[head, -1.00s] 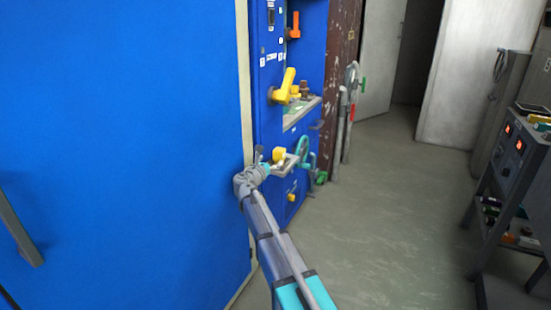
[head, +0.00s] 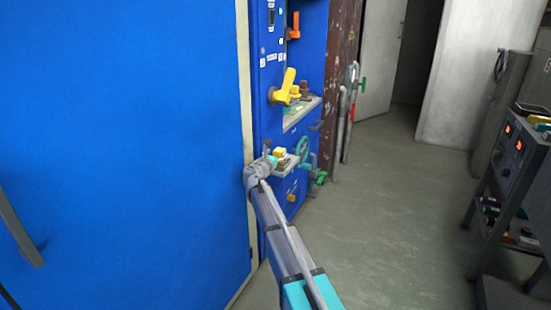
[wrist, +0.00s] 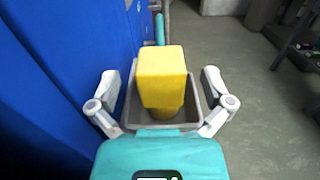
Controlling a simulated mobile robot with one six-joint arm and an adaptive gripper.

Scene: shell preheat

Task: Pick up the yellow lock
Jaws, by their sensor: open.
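The yellow lock (wrist: 162,80) is a blocky yellow piece with a narrower part below. In the wrist view it stands in a small grey tray (wrist: 197,122) on the blue cabinet's side. My gripper (wrist: 162,84) is open, with its two grey fingers apart to the left and right of the lock and the tray. I see no finger touching the lock. In the head view the lock (head: 279,152) shows small, just beyond the end of my arm, and the gripper's fingers are too small to make out clearly.
The blue cabinet (head: 262,130) carries a yellow handle (head: 284,86) above the tray and a green ring-shaped handle (head: 303,149) beside it. A large blue door (head: 120,130) fills the left. The floor (head: 400,210) is clear to the right, up to a cart (head: 510,170).

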